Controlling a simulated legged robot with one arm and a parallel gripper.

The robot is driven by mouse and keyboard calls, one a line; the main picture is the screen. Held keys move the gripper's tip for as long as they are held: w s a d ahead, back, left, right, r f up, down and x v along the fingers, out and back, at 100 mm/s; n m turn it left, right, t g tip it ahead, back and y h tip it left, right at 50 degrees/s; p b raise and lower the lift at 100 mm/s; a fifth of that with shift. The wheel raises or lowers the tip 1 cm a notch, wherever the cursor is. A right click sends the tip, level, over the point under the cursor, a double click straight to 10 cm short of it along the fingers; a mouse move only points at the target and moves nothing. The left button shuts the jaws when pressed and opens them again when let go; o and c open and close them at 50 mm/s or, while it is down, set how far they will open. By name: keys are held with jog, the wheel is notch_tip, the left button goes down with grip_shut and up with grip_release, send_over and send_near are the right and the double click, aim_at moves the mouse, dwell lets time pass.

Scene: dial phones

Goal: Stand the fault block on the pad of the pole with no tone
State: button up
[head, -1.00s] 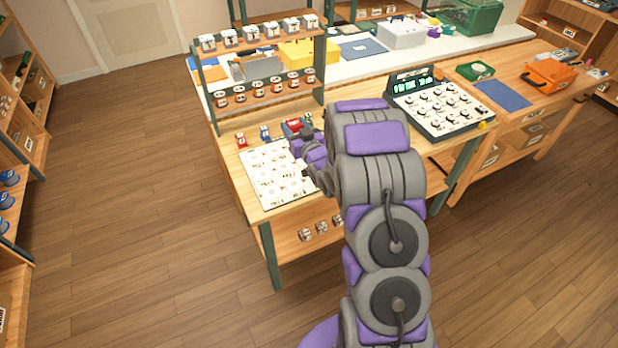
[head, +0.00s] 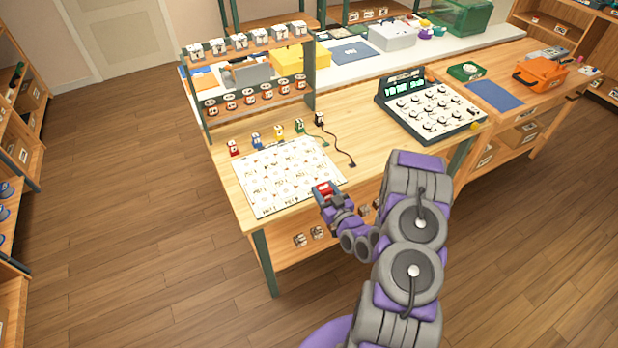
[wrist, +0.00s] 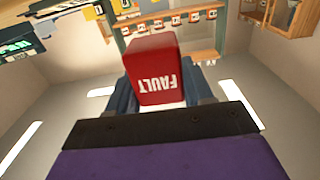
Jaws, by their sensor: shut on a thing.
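My gripper (head: 325,193) is shut on the red fault block (wrist: 153,68), whose white FAULT lettering reads upside down in the wrist view. In the head view the red fault block (head: 325,187) is at the front right corner of the white pole chart (head: 243,165). It appears held above the bench's front edge. The chart bears rows of small printed marks and labels, too small to read. The test set (head: 430,105) with several round dials and a lit green display (head: 403,88) stands to the right on the bench. The display's words are too small to read.
Several small coloured pieces, such as the red one (head: 234,148) and blue one (head: 257,141), stand behind the chart. A black piece with a cord (head: 340,145) lies right of them. A shelf rack (head: 250,94) rises at the back left.

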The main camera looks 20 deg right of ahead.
jog(key=w, duration=0.3)
jog(key=w+b, duration=0.1)
jog(key=w, duration=0.2)
jog(key=w+a+f, duration=0.1)
jog(key=w, duration=0.3)
jog(key=shift+w+b, duration=0.1)
jog(key=shift+b, duration=0.25)
jog(key=shift+w+d, duration=0.4)
jog(key=shift+w, duration=0.35)
jog(key=f, duration=0.1)
jog(key=f+b, duration=0.1)
jog(key=f, duration=0.1)
jog(key=shift+w+a+f, duration=0.1)
jog(key=shift+a+f, duration=0.15)
jog(key=shift+f, duration=0.05)
jog(key=shift+r, duration=0.1)
jog(key=o, duration=1.1)
jog(key=shift+d, duration=0.1)
jog(key=shift+o, duration=0.2)
